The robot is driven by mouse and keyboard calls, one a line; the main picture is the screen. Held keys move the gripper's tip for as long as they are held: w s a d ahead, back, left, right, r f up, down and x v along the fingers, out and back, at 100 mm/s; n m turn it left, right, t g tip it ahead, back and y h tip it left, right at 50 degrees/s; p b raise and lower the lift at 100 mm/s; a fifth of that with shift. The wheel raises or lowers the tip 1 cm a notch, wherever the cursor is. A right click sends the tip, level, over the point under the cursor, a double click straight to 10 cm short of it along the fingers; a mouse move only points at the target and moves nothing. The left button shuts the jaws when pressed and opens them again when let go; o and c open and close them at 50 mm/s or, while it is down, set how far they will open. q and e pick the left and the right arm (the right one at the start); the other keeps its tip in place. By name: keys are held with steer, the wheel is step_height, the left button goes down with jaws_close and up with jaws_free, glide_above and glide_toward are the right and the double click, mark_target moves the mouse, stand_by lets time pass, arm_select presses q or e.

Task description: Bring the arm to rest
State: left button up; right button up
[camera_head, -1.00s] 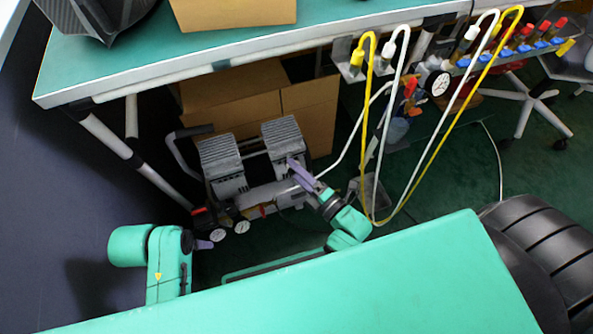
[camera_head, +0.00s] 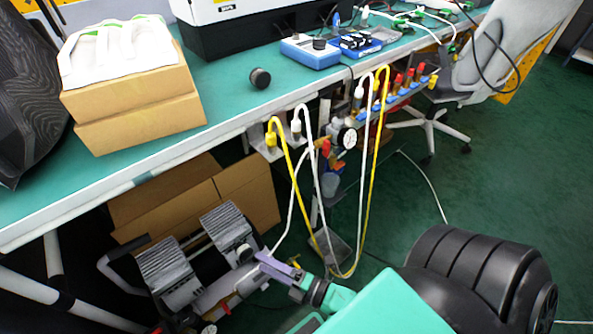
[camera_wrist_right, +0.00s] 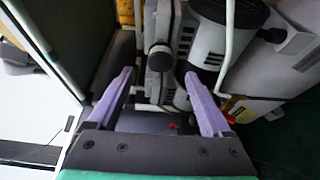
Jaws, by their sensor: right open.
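My right gripper (camera_head: 272,262) has purple fingers and shows at the lower middle of the head view, on a green and black wrist. It is in front of the grey air compressor (camera_head: 196,258), as seen from my head; I cannot tell the gap between them. In the right wrist view the two purple fingers (camera_wrist_right: 160,82) stand apart with nothing between them, and the compressor (camera_wrist_right: 163,58) shows beyond them. My left gripper is not in view.
The green-topped workbench (camera_head: 232,92) runs above the compressor, with cardboard boxes (camera_head: 245,195) under it. Yellow hoses (camera_head: 289,165) and white hoses (camera_head: 313,165) hang in loops close to my right arm. Open green floor (camera_head: 490,185) lies to the right.

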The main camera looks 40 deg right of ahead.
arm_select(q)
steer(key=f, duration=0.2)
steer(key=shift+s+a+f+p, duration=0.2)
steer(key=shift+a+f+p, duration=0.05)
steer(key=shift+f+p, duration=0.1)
arm_select(e)
steer(key=v, duration=0.8)
steer(key=shift+s+d, duration=0.15)
steer(key=shift+s, duration=0.1)
